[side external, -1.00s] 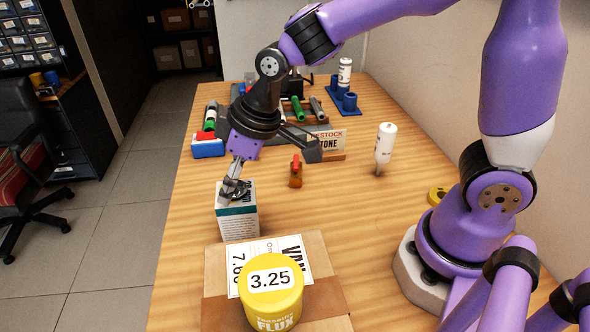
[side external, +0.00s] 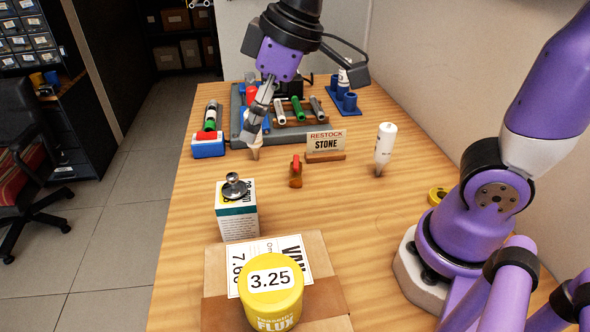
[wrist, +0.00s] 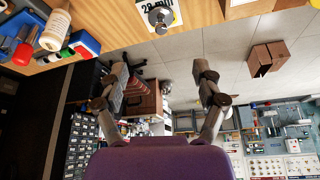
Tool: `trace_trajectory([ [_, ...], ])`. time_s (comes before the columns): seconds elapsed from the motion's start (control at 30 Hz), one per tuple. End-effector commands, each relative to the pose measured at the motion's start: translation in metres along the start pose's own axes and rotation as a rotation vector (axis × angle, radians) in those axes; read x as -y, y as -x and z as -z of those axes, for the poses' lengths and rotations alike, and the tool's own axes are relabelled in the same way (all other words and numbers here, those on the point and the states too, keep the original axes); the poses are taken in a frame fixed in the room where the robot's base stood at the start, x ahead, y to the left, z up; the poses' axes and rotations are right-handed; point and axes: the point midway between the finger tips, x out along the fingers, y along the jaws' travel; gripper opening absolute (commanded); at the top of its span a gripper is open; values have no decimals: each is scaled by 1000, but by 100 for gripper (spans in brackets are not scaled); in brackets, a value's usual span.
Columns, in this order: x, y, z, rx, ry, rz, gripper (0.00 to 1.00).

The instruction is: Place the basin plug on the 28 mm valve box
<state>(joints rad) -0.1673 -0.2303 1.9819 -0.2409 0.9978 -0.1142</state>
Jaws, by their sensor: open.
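The basin plug (side external: 234,187), a shiny metal disc with a knob, rests on top of the 28 mm valve box (side external: 238,224), a white and teal carton standing upright on the bench. The plug also shows in the wrist view (wrist: 160,18) at the top, on the box's white "28 mm" face (wrist: 177,17). My gripper (side external: 258,106) is apart from both, raised above and beyond the box. In the wrist view its two fingers (wrist: 160,76) are spread wide with nothing between them.
A yellow flux tub (side external: 272,302) stands on a cardboard parcel (side external: 328,272) at the near end. A small brass valve with a red handle (side external: 296,174), a white bottle (side external: 385,146) and a RESTOCK STONE sign (side external: 326,142) stand farther back.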

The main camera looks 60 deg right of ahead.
Motion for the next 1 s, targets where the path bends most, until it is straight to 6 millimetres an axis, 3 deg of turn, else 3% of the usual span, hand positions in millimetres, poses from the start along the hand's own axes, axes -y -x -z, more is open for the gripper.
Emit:
trace_trajectory([
  [0.13,-14,12,-38,-31,-155,-71,78],
  [0.3,-30,12,-93,-73,-372,-174,78],
  [0.4,-35,10,-111,-87,-442,-209,78],
  [1.0,-36,9,-116,-90,-461,-219,78],
])
